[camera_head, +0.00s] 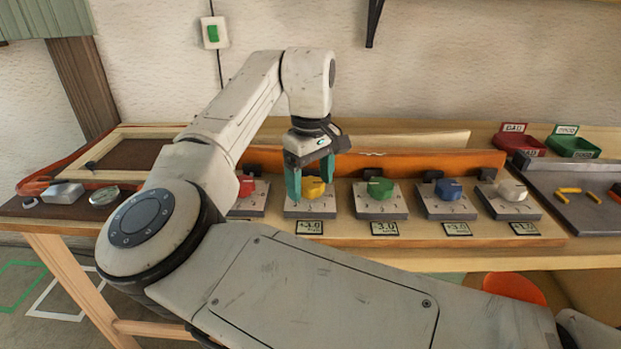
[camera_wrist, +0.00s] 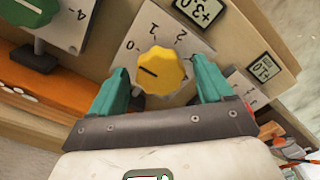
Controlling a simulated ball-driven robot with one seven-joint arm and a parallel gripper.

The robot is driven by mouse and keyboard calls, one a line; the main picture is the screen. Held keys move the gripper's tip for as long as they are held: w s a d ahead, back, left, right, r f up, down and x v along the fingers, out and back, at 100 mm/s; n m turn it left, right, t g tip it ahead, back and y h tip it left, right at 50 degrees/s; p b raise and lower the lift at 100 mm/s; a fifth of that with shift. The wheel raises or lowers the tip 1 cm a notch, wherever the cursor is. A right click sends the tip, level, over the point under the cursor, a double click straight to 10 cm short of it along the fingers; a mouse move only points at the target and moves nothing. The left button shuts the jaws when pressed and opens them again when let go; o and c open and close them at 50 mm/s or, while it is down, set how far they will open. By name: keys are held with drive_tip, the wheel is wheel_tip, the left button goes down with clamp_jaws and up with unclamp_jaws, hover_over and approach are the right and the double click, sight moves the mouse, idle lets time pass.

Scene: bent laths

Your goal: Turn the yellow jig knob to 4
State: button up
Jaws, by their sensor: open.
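The yellow knob (camera_head: 313,189) sits on a grey dial plate (camera_head: 291,211) in a row of knobs. In the wrist view the yellow knob (camera_wrist: 165,72) has a dark pointer line on its left side, near the low end of the scale; digits 0, 1 and 2 show around it. The display below it (camera_head: 309,227) reads +3.0. My gripper (camera_head: 311,187) is open and points down over the knob. In the wrist view its teal fingers (camera_wrist: 163,76) stand on either side of the knob; I cannot tell whether they touch it.
A red knob (camera_head: 246,187) is close on the left and a green knob (camera_head: 380,188) on the right. Blue (camera_head: 450,190) and white (camera_head: 512,190) knobs follow. An orange lath (camera_head: 430,161) runs behind the row. Red (camera_head: 520,143) and green (camera_head: 572,146) bins stand at the right.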

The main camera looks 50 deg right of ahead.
drive_tip(key=c, duration=1)
drive_tip(key=shift+c, duration=0.2)
